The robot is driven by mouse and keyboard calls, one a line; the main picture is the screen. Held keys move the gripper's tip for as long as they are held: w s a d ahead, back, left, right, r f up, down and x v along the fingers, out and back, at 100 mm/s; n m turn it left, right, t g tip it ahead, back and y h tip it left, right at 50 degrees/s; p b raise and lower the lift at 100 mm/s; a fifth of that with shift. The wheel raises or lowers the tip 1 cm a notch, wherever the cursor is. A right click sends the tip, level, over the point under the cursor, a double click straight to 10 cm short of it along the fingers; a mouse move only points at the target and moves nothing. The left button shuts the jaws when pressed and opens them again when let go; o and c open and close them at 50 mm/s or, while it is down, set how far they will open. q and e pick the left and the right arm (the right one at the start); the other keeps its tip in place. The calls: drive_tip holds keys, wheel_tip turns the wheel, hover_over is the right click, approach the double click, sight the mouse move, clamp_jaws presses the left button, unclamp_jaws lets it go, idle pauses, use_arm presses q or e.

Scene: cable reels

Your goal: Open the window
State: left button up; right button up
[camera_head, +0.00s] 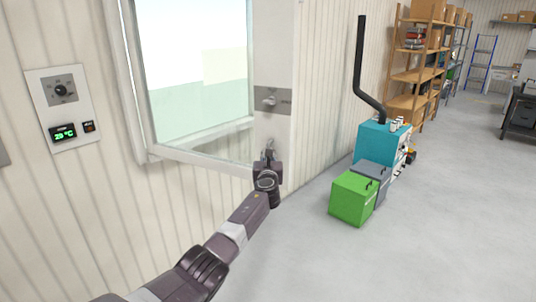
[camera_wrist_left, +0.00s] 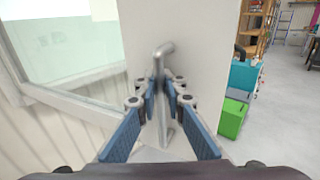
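The window (camera_head: 200,70) has a pale frame and a large glass pane, left of the middle in the head view; its pane also shows at the left of the left wrist view (camera_wrist_left: 60,45). I cannot tell whether it is ajar. A grey bent handle (camera_wrist_left: 165,50) stands out from the white panel at its right. My left gripper (camera_head: 268,150) is at this panel. In the left wrist view its blue fingers (camera_wrist_left: 163,90) close in on both sides of the handle's lower part, which they partly hide. My right gripper is not in view.
A grey plate with a knob (camera_head: 268,100) is on the panel above my gripper. A control panel (camera_head: 62,108) is on the left wall. A green box (camera_head: 353,198), a grey box and a teal machine (camera_head: 375,143) stand at the right. Open floor lies beyond them.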

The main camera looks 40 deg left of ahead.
use_arm(q)
drive_tip(key=shift+o, duration=0.6)
drive_tip(key=shift+d, duration=0.1)
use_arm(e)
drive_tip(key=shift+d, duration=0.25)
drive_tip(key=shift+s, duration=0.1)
use_arm(q)
drive_tip(key=v, duration=1.2)
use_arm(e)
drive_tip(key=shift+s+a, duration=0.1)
